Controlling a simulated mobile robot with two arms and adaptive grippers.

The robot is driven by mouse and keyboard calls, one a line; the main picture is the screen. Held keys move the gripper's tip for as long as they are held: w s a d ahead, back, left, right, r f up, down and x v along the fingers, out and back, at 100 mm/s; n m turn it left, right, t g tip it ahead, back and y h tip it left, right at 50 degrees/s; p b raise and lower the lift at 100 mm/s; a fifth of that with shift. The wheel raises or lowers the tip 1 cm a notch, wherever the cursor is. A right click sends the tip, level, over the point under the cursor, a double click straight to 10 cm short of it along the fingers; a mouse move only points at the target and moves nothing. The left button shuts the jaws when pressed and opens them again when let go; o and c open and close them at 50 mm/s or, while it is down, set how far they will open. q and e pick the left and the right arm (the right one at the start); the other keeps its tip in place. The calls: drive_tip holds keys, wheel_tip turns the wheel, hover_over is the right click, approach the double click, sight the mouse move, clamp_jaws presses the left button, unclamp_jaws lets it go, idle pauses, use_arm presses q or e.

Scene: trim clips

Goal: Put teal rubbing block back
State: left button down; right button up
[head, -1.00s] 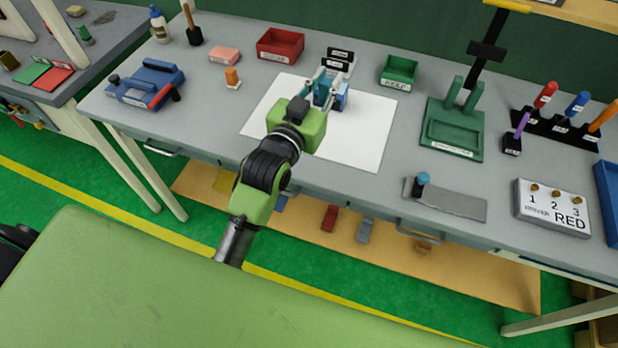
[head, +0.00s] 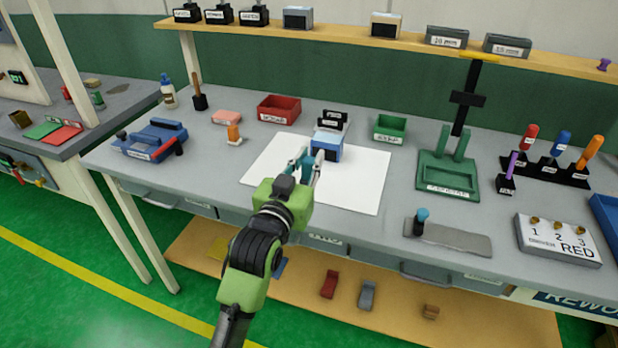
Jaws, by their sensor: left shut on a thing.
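My left gripper (head: 306,163) is shut on the teal rubbing block (head: 300,170), which shows partly between its fingers, over the white sheet (head: 361,177). The fingers hide much of the block, and I cannot tell its exact height above the sheet. A blue box with a pale top (head: 328,145) stands just behind and to the right of the gripper, at the sheet's back edge. My right gripper is not in view.
Black label holders (head: 333,118) stand behind the blue box. A red bin (head: 279,109) and a green bin (head: 389,128) stand either side. A green stand (head: 447,178) and a grey plate with a blue-knobbed tool (head: 455,238) are to the right. The sheet's right part is clear.

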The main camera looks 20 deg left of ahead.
use_arm(q)
drive_tip(key=w+f, duration=0.2)
drive_tip(key=w+a+f, duration=0.1)
drive_tip(key=w+f, duration=0.1)
drive_tip(key=w+a+f, duration=0.1)
drive_tip(key=w+f, duration=0.1)
drive_tip(key=shift+w+f, duration=0.15)
drive_tip(key=shift+f, duration=1.7)
drive_tip(key=shift+f, duration=0.1)
drive_tip(key=c, duration=1.9)
unclamp_jaws()
drive_tip(key=shift+f, duration=0.1)
drive_tip(key=s, duration=1.2)
drive_tip(key=shift+a+r+b, duration=0.2)
drive_tip(key=shift+b, duration=0.1)
